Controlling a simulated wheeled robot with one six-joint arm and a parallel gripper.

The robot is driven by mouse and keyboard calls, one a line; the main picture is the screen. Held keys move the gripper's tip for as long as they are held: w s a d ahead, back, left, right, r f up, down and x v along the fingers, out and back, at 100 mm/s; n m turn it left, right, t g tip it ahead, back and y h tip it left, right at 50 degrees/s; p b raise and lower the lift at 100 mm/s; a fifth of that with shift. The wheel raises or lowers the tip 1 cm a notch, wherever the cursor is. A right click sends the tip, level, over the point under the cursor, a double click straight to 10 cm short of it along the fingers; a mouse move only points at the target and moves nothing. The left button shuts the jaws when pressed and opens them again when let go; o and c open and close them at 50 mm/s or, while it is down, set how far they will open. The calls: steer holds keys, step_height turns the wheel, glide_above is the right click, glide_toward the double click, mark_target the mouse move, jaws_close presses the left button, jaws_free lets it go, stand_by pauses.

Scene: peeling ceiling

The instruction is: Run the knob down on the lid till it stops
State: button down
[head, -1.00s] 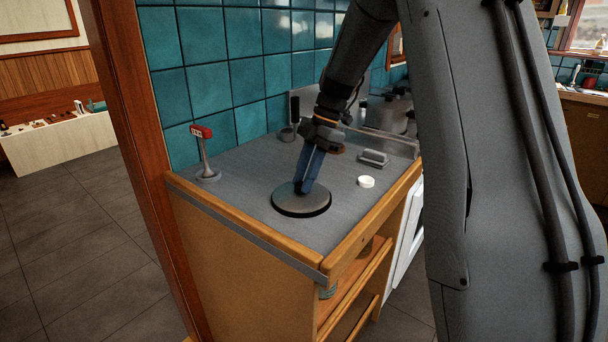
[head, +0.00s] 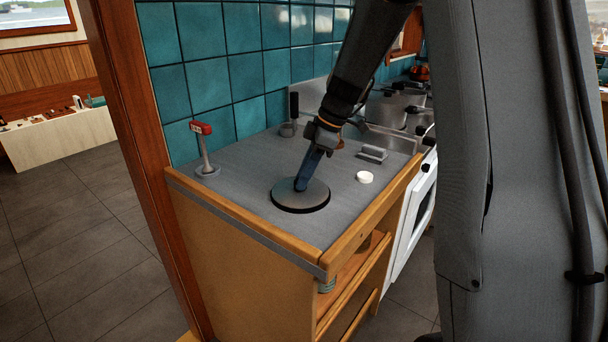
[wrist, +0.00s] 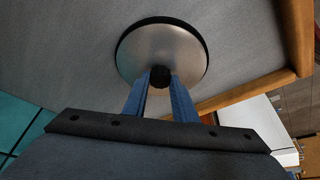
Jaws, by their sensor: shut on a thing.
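The lid (head: 315,196) is a round grey metal disc with a dark rim, lying flat on the grey countertop. It also shows in the wrist view (wrist: 180,45). The knob (wrist: 160,76) is small, dark and round, at the lid in the wrist view. My gripper (wrist: 160,88) has blue fingers, one on each side of the knob and shut on it. In the head view my gripper (head: 300,184) comes down at a tilt onto the lid and hides the knob. Whether a gap is left under the knob cannot be seen.
A red-topped stand (head: 204,150) is at the counter's back left. A white round cap (head: 365,177) and a grey block (head: 374,153) lie right of the lid. Pots (head: 392,105) stand further back. A wooden edge (head: 360,220) borders the counter; its front left is clear.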

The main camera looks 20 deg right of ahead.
steer(key=shift+s+f, duration=0.15)
steer(key=shift+f, duration=0.05)
steer(key=m, duration=0.1)
steer(key=m+t, duration=0.1)
steer(key=m, duration=0.1)
steer(key=shift+s+a+h, duration=0.15)
steer(key=shift+s+h, duration=0.05)
steer(key=shift+h, duration=0.1)
steer(key=shift+f+m+t+p, duration=0.1)
steer(key=shift+m+t+p, duration=0.2)
steer(key=shift+m, duration=0.7)
steer(key=shift+m+t+h+p, duration=0.35)
steer(key=shift+m+h, duration=0.15)
steer(key=shift+m, duration=0.6)
steer(key=c, duration=2)
jaws_free()
steer(key=shift+c, duration=1.5)
